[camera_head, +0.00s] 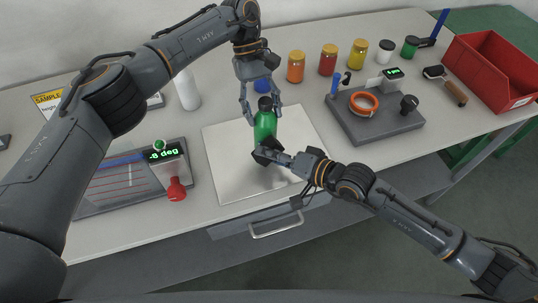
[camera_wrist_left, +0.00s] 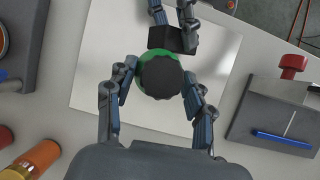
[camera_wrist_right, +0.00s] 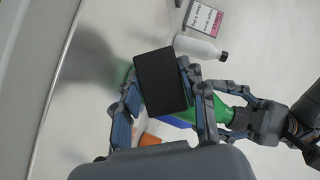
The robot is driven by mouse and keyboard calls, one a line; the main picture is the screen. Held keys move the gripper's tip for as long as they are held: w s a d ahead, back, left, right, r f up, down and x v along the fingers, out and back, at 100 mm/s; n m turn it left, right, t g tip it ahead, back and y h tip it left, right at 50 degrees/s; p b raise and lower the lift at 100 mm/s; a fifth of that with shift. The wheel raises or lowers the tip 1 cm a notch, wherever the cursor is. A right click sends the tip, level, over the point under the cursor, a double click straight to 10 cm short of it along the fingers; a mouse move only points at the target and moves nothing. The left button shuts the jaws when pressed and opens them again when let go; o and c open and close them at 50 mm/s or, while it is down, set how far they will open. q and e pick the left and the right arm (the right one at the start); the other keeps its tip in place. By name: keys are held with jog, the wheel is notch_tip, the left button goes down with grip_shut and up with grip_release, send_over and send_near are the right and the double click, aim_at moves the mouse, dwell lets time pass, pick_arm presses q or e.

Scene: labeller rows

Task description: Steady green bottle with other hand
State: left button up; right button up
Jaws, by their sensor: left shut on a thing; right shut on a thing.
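The green bottle (camera_head: 265,127) with a black cap (camera_wrist_left: 160,77) stands upright on a pale square board. My left gripper (camera_head: 263,116) comes down from above, its fingers shut on opposite sides of the bottle just below the cap. My right gripper (camera_head: 272,155) is low on the bottle's front side, shut on a flat black block (camera_wrist_right: 161,80). In the left wrist view the block (camera_wrist_left: 172,39) is up against the bottle's side or very close; contact is not certain. The bottle is partly hidden behind the block in the right wrist view.
The pale board (camera_head: 230,175) lies mid-table. Left of it is a grey device with a display and red knob (camera_head: 177,189); right is a grey stand (camera_head: 385,128) with an orange ring (camera_head: 364,103). Jars (camera_head: 296,67) line the back. A red bin (camera_head: 490,75) stands far right.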

aim_at(282, 151)
jog(key=shift+w+d, duration=0.3)
jog(key=shift+d, duration=0.5)
jog(key=shift+w+d, duration=0.3)
jog(key=shift+d, duration=0.5)
jog(key=shift+s+a, duration=0.3)
jog(key=shift+a, duration=0.75)
jog(key=shift+s+a, duration=0.25)
jog(key=shift+a, duration=0.75)
jog(key=shift+r, duration=0.15)
jog(key=shift+d, duration=0.1)
jog(key=shift+w+d, duration=0.3)
jog(key=shift+d, duration=0.7)
jog(key=shift+w+d, duration=0.3)
jog(key=shift+d, duration=0.65)
jog(key=shift+a, duration=0.15)
jog(key=shift+s+a, duration=0.3)
jog(key=shift+a, duration=0.65)
jog(key=shift+s+a, duration=0.25)
jog(key=shift+a, duration=0.7)
